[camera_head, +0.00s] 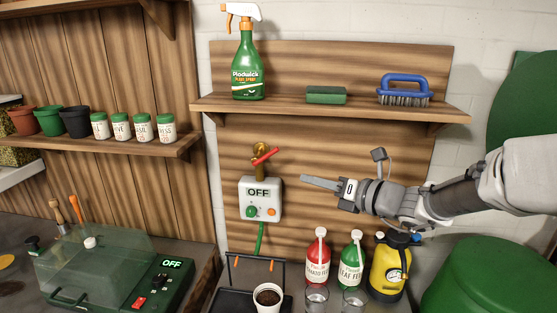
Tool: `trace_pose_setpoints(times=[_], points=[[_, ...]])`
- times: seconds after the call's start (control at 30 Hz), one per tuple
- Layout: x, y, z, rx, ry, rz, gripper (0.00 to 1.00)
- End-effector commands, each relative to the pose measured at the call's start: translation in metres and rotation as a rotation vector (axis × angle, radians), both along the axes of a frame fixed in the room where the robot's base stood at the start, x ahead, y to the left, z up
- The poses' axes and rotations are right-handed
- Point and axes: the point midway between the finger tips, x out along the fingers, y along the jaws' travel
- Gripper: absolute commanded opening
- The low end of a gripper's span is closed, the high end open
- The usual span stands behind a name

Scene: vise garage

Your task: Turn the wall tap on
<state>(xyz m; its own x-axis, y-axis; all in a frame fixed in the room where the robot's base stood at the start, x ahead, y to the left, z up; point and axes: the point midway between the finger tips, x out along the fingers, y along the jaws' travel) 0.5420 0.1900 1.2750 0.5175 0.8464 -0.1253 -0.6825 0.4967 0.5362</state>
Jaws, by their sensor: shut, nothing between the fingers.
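The wall tap (260,153) is brass with a red lever handle and is mounted on the wooden back panel. Its red lever slants up to the right. Directly below it is a white box (261,190) reading OFF, with a green and an orange round part on its front. A green hose (261,238) runs down from the box. My gripper (303,179) is shut and empty, to the right of the box and lower right of the tap lever. It points left and appears apart from both, though depth is hard to judge.
A shelf (330,107) above holds a spray bottle (247,72), a green sponge (326,95) and a blue brush (405,89). Below stand a red bottle (317,262), a green bottle (352,262), glasses, a yellow sprayer (390,268) and a white cup (268,297).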

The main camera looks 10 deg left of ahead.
Motion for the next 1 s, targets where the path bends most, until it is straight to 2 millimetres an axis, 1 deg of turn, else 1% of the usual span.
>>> trace_pose_setpoints(times=[0.1,0.27,0.37,0.7,0.77,0.8,1.0], points=[[-0.004,-0.005,-0.003,0.061,0.096,-0.037,0.0],[-0.001,0.0,-0.005,0.085,0.132,-0.047,0.0],[0.007,0.012,-0.007,0.086,0.131,-0.045,0.0],[0.046,0.073,-0.015,0.085,0.129,-0.043,0.0],[0.052,0.083,-0.016,0.085,0.13,-0.044,0.0],[0.058,0.083,-0.009,0.084,0.126,-0.047,0.0],[0.076,0.091,0.0,0.083,0.126,-0.046,0.0]])
